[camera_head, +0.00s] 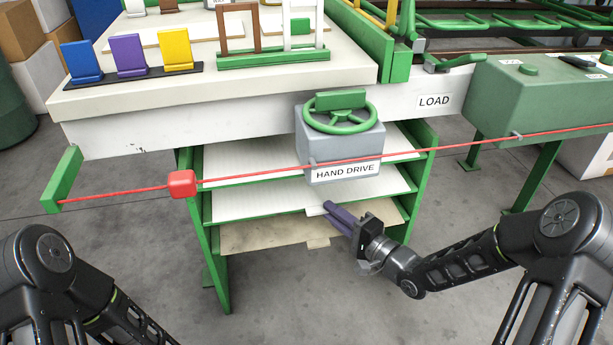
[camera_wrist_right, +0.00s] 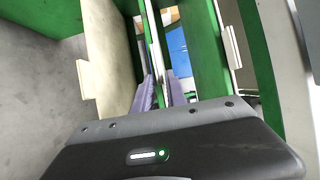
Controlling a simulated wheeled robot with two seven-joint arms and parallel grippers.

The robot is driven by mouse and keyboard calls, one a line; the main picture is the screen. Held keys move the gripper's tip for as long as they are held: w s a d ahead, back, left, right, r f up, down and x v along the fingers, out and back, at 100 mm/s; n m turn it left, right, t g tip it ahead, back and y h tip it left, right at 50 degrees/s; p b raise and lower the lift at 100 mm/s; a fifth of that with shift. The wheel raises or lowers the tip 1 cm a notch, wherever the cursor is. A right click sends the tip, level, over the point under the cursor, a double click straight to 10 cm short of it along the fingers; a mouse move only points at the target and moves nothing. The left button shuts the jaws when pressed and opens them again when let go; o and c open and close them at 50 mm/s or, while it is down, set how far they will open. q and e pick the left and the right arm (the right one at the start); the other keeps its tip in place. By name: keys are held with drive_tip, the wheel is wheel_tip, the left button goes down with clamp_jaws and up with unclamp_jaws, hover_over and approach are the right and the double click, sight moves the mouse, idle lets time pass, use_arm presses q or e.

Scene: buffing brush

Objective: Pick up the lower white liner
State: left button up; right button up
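The lower white liner (camera_head: 260,203) lies on the middle shelf of the green rack, with a small pale tab (camera_head: 316,211) at its front edge. My right gripper (camera_head: 328,212) is at this front edge. Its purple fingers stand apart, one on each side of the tab. The wrist view shows the fingers (camera_wrist_right: 160,93) with the thin liner edge (camera_wrist_right: 166,80) between them; whether either touches it I cannot tell. My left gripper is out of view; only part of the left arm shows.
An upper white liner (camera_head: 240,160) lies above and a brown sheet (camera_head: 265,235) with a tab below. The grey hand drive box (camera_head: 340,150) hangs over the rack front. A red cord (camera_head: 120,190) crosses in front. Green rack posts (camera_head: 424,185) flank the shelves.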

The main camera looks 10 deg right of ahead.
clamp_jaws()
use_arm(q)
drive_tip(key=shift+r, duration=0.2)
use_arm(e)
drive_tip(key=shift+r, duration=0.15)
